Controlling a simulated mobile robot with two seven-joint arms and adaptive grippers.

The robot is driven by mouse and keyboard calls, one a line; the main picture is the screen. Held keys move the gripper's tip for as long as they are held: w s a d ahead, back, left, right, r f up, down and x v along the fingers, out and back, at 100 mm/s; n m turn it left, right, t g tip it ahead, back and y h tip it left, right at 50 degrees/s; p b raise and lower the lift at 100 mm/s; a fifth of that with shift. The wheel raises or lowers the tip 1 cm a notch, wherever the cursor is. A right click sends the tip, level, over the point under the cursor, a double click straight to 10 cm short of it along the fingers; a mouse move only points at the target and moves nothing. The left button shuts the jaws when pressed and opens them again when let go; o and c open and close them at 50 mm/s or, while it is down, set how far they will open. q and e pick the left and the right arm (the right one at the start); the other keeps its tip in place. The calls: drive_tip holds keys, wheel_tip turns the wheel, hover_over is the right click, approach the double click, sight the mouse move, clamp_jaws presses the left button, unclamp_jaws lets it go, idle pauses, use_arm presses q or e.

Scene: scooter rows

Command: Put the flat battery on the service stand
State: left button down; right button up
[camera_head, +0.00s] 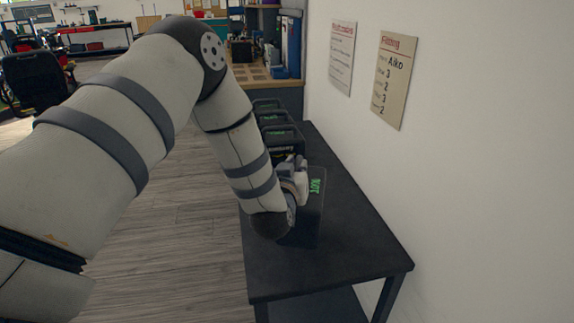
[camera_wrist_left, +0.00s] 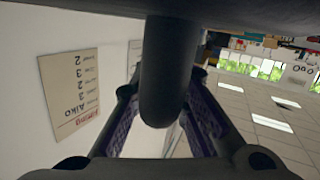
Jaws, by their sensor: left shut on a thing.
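My left gripper (camera_head: 292,182) is over the dark table (camera_head: 345,248), partly hidden by its own wrist. It is shut on the dark handle (camera_wrist_left: 168,75) of a battery, which shows between the two fingers in the left wrist view. The held battery (camera_head: 308,218) is a dark box with green lettering, low over the table's near half; I cannot tell whether it touches the top. Several similar dark batteries (camera_head: 284,141) with handles stand in a row behind it. I cannot pick out a separate service stand. My right gripper is not in view.
A white wall with two signs, one reading Fitting (camera_head: 393,80), runs along the table's right side. The table's near end is bare. A workbench (camera_head: 262,75) stands beyond the table. A black chair (camera_head: 38,85) is far left, with open wooden floor between.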

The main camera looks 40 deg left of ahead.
use_arm(q)
drive_tip(key=w+f, duration=0.3)
drive_tip(key=shift+d+b, duration=0.1)
drive_tip(key=shift+b, duration=0.3)
drive_tip(key=shift+f+b, duration=0.35)
drive_tip(key=shift+f, duration=1.15)
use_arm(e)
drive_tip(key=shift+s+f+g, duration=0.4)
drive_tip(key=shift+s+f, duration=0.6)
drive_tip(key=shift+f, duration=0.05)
use_arm(q)
drive_tip(key=shift+w+f, duration=0.1)
drive_tip(key=shift+f, duration=0.05)
drive_tip(key=c, duration=1.6)
unclamp_jaws()
drive_tip(key=shift+f, duration=0.15)
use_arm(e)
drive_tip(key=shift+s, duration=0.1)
use_arm(q)
drive_tip(key=shift+o, duration=0.2)
